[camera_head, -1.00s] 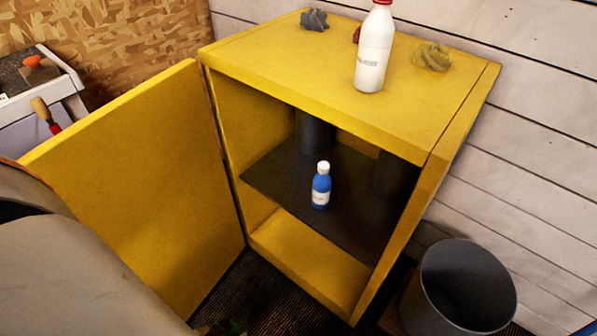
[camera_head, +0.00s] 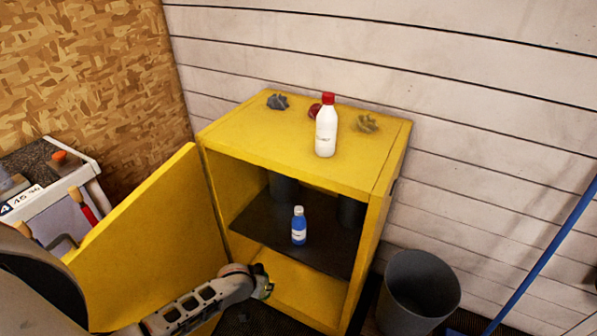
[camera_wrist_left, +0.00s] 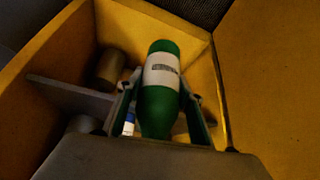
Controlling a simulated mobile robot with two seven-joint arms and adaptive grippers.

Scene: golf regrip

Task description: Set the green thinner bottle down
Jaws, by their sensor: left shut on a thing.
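The green bottle (camera_wrist_left: 161,105) with a white label is between the two fingers of my left gripper (camera_wrist_left: 160,90), which is shut on it. In the head view the left gripper (camera_head: 263,282) is low, at the front opening of the yellow cabinet (camera_head: 310,292), below the dark shelf (camera_head: 262,232). The green bottle is mostly hidden there by the gripper. A blue bottle (camera_head: 299,228) with a white cap stands upright on the shelf. A white bottle (camera_head: 326,132) with a red cap stands on the cabinet top. My right gripper is out of view.
The cabinet door (camera_head: 150,245) stands open on the left. Dark cylinders (camera_head: 283,187) are at the shelf's back. Crumpled grey (camera_head: 277,101) and yellowish (camera_head: 367,123) rags lie on top. A dark bin (camera_head: 420,290) stands right. The compartment floor looks largely clear.

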